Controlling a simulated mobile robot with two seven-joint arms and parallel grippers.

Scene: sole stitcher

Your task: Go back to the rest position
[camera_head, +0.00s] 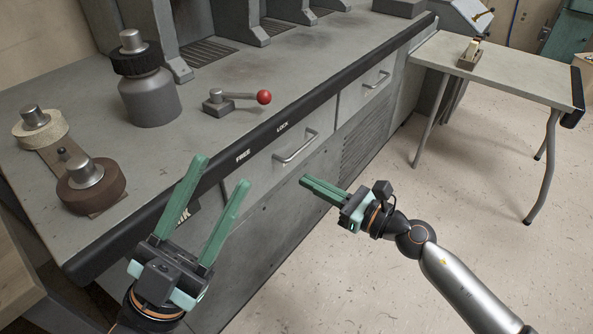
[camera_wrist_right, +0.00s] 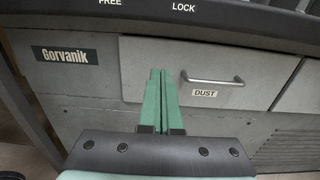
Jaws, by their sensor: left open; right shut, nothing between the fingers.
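My left gripper (camera_head: 216,170) is open and empty, its two green fingers spread in front of the grey machine bench (camera_head: 335,53) and pointing up toward its front edge. My right gripper (camera_head: 304,181) is shut with nothing between its fingers. It is in front of the bench's drawer fronts, to the right of the left gripper. In the right wrist view its green fingers (camera_wrist_right: 160,80) lie together, pointing at the drawer face left of the handle marked DUST. I cannot tell how far the fingertips are from the bench front.
A lever with a red ball (camera_head: 264,97) stands on the bench near the FREE and LOCK labels. Drawer handles (camera_head: 296,147) stick out from the front. A grey jar (camera_head: 150,97) and rollers stand at left. A side table (camera_head: 507,70) is at upper right. Floor at lower right is clear.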

